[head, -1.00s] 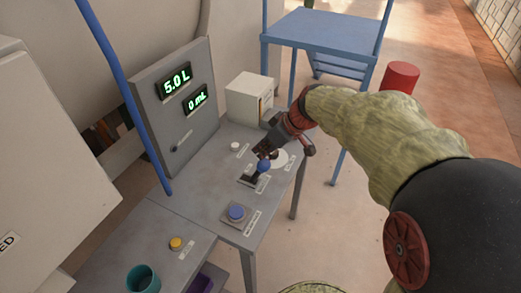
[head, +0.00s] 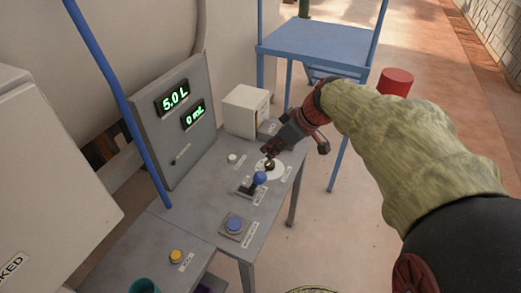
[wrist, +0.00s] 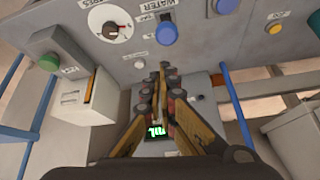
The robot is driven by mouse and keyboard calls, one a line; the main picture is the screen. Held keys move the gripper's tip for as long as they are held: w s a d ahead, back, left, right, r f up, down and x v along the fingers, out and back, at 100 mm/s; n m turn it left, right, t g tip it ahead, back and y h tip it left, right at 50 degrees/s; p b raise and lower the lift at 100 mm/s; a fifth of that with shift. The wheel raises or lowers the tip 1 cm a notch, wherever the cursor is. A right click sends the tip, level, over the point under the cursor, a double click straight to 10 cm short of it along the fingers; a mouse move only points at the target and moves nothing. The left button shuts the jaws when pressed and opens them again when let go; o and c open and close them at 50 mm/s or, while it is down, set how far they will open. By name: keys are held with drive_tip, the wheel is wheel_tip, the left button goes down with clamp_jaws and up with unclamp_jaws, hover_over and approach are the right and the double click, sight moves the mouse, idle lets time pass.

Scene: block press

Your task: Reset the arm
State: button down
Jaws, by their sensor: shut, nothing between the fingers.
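My gripper (head: 270,152) is shut and empty. In the head view it hangs above the grey control table (head: 213,192), over the far side of the blue-knobbed lever (head: 260,178). In the wrist view the closed fingers (wrist: 163,70) point toward the table top, with the blue knob (wrist: 167,34) beyond their tips and apart from them. My arm (head: 415,150) reaches in from the right. A round white dial (head: 271,168) lies just below the gripper, partly hidden by it.
A panel (head: 175,120) reads 5.0 L and 0 mL. A white box (head: 243,110) stands behind the gripper. A blue button (head: 235,224) and a yellow button (head: 176,256) sit nearer. A blue post (head: 120,105) rises at the left. A blue stand (head: 315,42) and red cylinder (head: 396,80) are beyond.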

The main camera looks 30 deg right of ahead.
drive_tip(key=shift+s+d+r, duration=0.2)
drive_tip(key=shift+s+r, duration=0.15)
drive_tip(key=shift+s, duration=0.05)
idle(0.4)
drive_tip(key=s+a+f+m+g+h, duration=0.2)
drive_tip(key=s+f+m, duration=0.1)
drive_tip(key=s+m, duration=0.55)
drive_tip(key=s+a+r+n+t+h, duration=0.1)
drive_tip(key=s+a+r+n+t, duration=0.1)
drive_tip(key=s+a, duration=0.6)
drive_tip(key=shift+a+r+n, duration=0.85)
drive_tip(key=shift+a+r, duration=0.15)
drive_tip(key=shift+a, duration=0.3)
